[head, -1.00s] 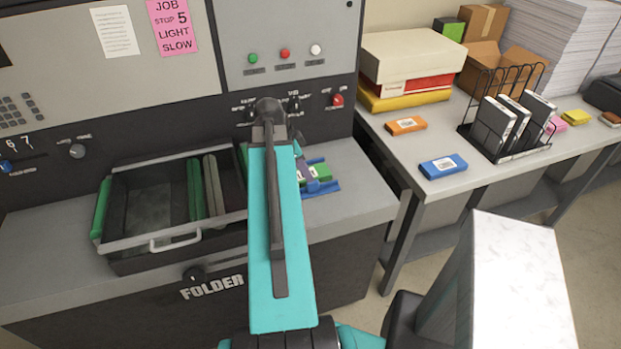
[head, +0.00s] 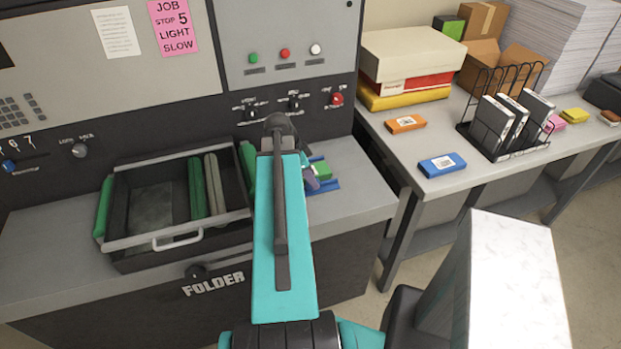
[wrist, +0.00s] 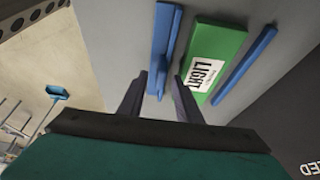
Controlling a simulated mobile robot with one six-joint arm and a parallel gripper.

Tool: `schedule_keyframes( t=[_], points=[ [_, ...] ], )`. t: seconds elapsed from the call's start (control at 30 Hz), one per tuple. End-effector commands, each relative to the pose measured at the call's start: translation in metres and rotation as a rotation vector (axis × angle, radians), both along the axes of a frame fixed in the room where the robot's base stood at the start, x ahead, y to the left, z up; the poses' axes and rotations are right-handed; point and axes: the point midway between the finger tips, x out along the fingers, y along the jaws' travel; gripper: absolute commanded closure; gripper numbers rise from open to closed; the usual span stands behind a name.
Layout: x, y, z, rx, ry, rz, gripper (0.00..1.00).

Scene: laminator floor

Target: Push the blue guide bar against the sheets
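The blue guide bar (wrist: 165,40) lies left of the green sheet pack in the wrist view, with an upright blue tab near its lower end. The green sheets (wrist: 226,48) carry a white label reading LIGHT. A narrow grey gap shows between bar and sheets. A second blue bar (wrist: 246,66) lies along the right side of the sheets. My gripper (wrist: 160,82) is open, its two fingers apart with the tab between their tips; I cannot tell whether they touch it. In the head view my arm partly hides the gripper; the green sheets (head: 321,170) show just beyond it.
An open tray (head: 180,242) with green and grey strips stands left of my arm on the folder machine (head: 350,205). The side table (head: 470,190) at right holds blue and orange boxes, a wire rack and paper stacks. The machine's control panel rises behind.

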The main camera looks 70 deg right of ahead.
Motion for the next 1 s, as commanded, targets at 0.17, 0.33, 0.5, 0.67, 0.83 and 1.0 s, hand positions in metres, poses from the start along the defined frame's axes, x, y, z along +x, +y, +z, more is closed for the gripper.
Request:
schedule_keyframes(
  t=[0.17, 0.33, 0.5, 0.67, 0.83, 1.0],
  points=[
    [0.0, 0.0, 0.0, 0.0, 0.0, 0.0, 0.87],
    [0.0, 0.0, 0.0, 0.0, 0.0, 0.0, 1.0],
    [0.0, 0.0, 0.0, 0.001, 0.001, 0.0, 1.0],
    [0.005, -0.006, -0.001, 0.0, 0.0, 0.0, 1.0],
    [0.015, -0.02, -0.002, -0.003, -0.001, 0.0, 1.0],
    [0.025, -0.032, -0.002, -0.002, -0.001, 0.0, 1.0]
  ],
)
